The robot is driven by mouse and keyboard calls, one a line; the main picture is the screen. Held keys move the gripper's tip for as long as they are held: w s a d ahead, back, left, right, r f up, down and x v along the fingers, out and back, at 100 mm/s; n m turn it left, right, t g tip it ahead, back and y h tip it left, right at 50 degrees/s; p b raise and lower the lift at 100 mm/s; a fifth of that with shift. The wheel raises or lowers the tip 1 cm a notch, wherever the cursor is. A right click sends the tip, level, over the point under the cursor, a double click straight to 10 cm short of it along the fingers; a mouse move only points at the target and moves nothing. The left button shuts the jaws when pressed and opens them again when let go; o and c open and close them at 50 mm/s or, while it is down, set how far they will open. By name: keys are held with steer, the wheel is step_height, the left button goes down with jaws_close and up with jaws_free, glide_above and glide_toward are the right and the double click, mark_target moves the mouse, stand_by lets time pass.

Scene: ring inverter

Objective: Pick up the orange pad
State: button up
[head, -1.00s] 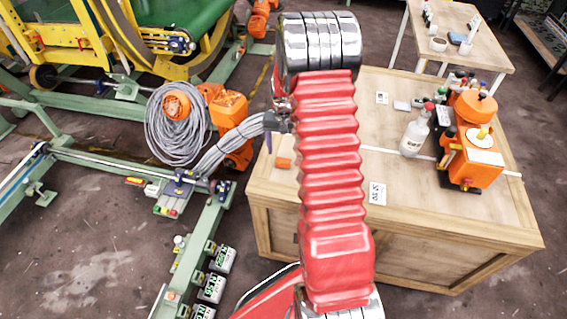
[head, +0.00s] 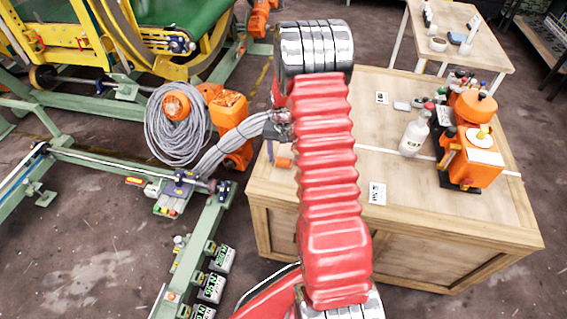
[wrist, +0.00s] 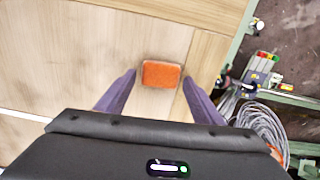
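The orange pad (wrist: 161,75) lies flat on the wooden table top (wrist: 60,60) near its edge. It also shows in the head view (head: 284,163), small, just left of my red arm. My gripper (wrist: 160,84) is open in the wrist view, with one purple finger on each side of the pad and gaps between. The fingertips reach about level with the pad in the picture; I cannot tell their height above it. In the head view my gripper is mostly hidden behind my arm, with a bit of a purple finger showing beside the pad.
The table also holds a white bottle (head: 414,133), an orange machine (head: 472,150) and small white cards (head: 377,194) to the right of my arm. Left of the table are a grey cable coil (head: 176,130) and a green frame (head: 130,170). The table around the pad is clear.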

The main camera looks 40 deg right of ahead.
mark_target(283, 159)
steer(key=c, duration=0.9)
step_height(283, 159, up, 10)
stand_by(0.4)
stand_by(0.3)
